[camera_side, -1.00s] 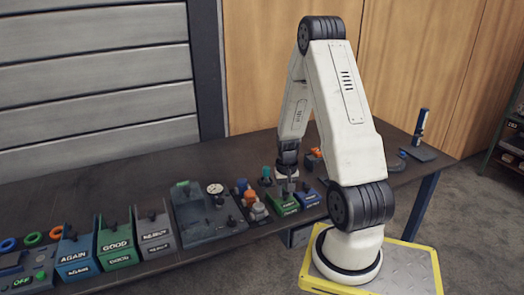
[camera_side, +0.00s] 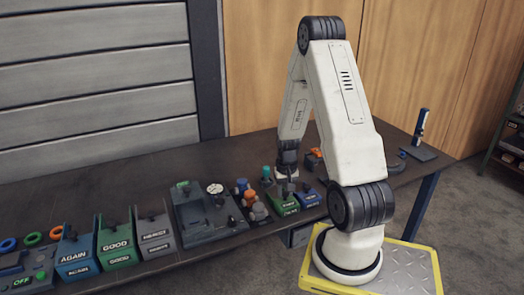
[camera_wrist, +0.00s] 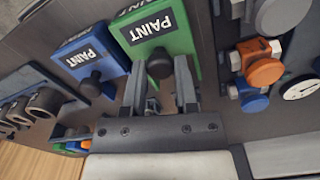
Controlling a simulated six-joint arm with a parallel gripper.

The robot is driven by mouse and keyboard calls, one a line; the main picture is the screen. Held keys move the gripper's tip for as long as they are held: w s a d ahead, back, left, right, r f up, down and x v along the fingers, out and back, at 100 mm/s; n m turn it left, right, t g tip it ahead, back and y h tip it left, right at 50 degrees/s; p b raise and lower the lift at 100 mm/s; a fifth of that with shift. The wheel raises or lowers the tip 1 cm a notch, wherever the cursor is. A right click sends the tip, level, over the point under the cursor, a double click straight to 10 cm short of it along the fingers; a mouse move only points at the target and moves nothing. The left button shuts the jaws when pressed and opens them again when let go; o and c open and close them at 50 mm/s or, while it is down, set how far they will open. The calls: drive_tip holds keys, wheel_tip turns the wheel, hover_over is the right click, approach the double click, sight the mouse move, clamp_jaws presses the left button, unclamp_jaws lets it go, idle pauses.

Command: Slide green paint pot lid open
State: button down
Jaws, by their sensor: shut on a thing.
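The green paint pot (camera_wrist: 178,32), marked PAINT, is at the top middle of the wrist view. It also shows in the side view (camera_side: 287,208), below my gripper. A dark round knob (camera_wrist: 160,64) stands on its lid. My gripper (camera_wrist: 161,77) has one finger on each side of this knob and is shut on it. In the side view my gripper (camera_side: 289,178) points down over the green pot, and my arm and wrist partly hide the lid. I cannot tell how far the lid is open.
A blue paint pot (camera_wrist: 88,58) with its own dark knob stands close on the left in the wrist view. Orange and blue knobbed fittings (camera_wrist: 262,70) and a round gauge (camera_wrist: 302,88) are on the right. Green, blue and grey bins (camera_side: 117,243) stand farther left along the bench.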

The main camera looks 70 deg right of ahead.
drive_tip(key=shift+w+d, duration=1.85)
drive_tip(key=shift+c, duration=1.9)
unclamp_jaws()
drive_tip(key=shift+s+r, duration=0.1)
wheel_tip(320, 180, up, 8)
drive_tip(key=shift+r, duration=1.35)
